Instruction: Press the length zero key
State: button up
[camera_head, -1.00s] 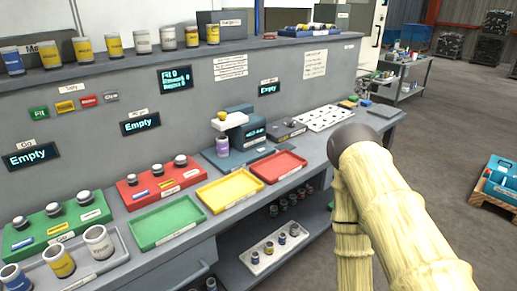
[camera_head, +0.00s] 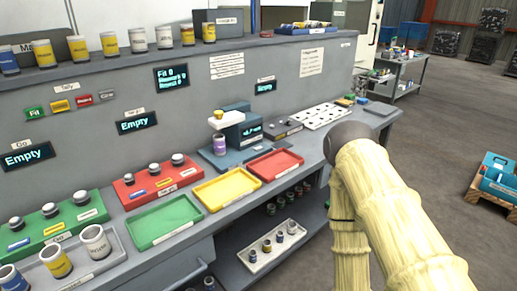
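No key marked as length zero can be read from here; labels are too small. A teal gauge unit (camera_head: 243,131) with a small lit display stands on the bench, with a yellow-topped white arm (camera_head: 222,119) and a purple-labelled bottle (camera_head: 220,144) at its front. A grey box (camera_head: 283,129) with a dark knob-like part on top sits just right of it. My arm is at the right, over the floor beside the bench; my gripper is out of view.
Green (camera_head: 160,222), yellow (camera_head: 226,189) and red (camera_head: 275,165) trays line the bench front. Red (camera_head: 128,190) and green (camera_head: 60,237) knob blocks stand at left. A white perforated plate (camera_head: 320,116) lies farther back. Cans stand on the upper shelf.

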grip_shut()
dwell(1.2)
